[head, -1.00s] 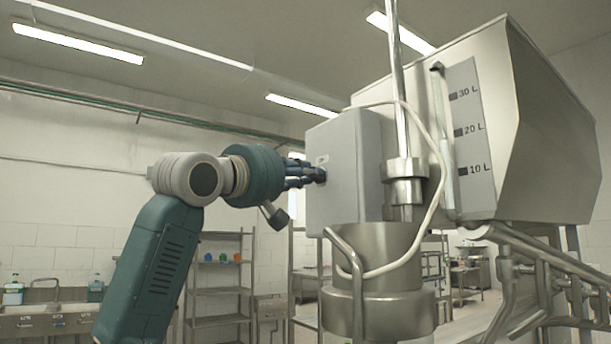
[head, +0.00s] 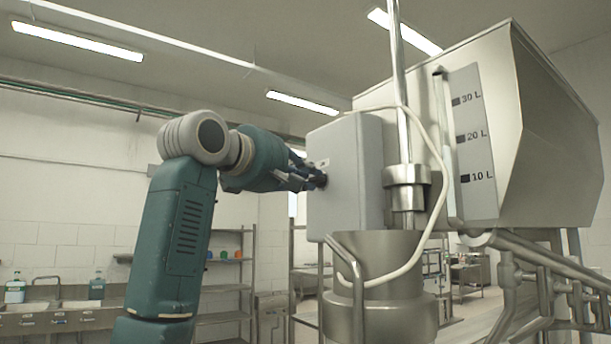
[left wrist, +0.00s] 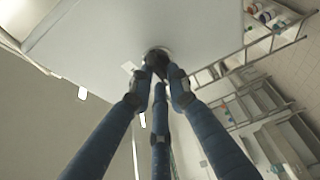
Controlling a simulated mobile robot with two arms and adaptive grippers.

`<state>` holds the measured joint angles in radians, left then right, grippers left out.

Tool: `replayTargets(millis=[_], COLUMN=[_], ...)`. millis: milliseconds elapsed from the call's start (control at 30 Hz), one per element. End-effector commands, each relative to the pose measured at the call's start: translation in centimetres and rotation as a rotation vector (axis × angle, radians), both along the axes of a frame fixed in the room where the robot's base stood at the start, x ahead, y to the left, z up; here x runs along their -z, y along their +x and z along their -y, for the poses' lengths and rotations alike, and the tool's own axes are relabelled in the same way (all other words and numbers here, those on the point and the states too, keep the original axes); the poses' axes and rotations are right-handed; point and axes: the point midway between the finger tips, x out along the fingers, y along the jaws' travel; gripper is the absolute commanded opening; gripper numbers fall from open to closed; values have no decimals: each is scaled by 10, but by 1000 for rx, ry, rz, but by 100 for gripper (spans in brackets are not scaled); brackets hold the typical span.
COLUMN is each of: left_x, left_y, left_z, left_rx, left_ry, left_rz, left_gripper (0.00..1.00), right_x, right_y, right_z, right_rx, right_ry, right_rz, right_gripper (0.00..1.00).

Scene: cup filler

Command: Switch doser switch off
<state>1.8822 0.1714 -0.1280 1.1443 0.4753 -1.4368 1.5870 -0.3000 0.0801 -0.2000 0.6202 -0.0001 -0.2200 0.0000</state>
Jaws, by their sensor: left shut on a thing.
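The doser switch (head: 321,179) is a small dark knob on the left face of the grey control box (head: 345,172). My left gripper (head: 308,179) reaches it from the left, its blue fingers closed around the knob. In the left wrist view the fingertips of my left gripper (left wrist: 163,80) meet on the dark switch (left wrist: 157,58), which stands out from the pale face of the box (left wrist: 110,40). The fingers partly hide the knob, so its exact turn position cannot be read. My right gripper does not show.
A steel hopper (head: 550,130) with a litre scale (head: 470,140) stands right of the box. A steel cylinder (head: 380,270) and a bent pipe (head: 345,255) are below it. A white cable (head: 437,190) loops in front. Shelves (head: 222,275) and sinks (head: 50,318) are at the back.

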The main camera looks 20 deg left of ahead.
Motion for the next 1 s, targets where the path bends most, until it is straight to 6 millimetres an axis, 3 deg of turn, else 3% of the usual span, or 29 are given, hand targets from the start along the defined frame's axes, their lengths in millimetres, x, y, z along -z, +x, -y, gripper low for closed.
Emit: replayTargets(millis=[400,433,500,833,1000], left_x=[1,2,2,0,-1], left_y=[1,1,1,-2,-20], left_z=[0,0,0,-1,-6], left_rx=[1,1,1,0,0], left_ry=[-6,-6,-6,-5,-5], left_rz=[-8,-8,-8,-4,0], left_gripper=[0,22,35,35,35], right_x=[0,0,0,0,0], right_y=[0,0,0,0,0], right_z=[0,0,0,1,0], right_rx=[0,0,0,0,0], right_ry=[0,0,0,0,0], right_rz=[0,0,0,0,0], right_gripper=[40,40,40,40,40])
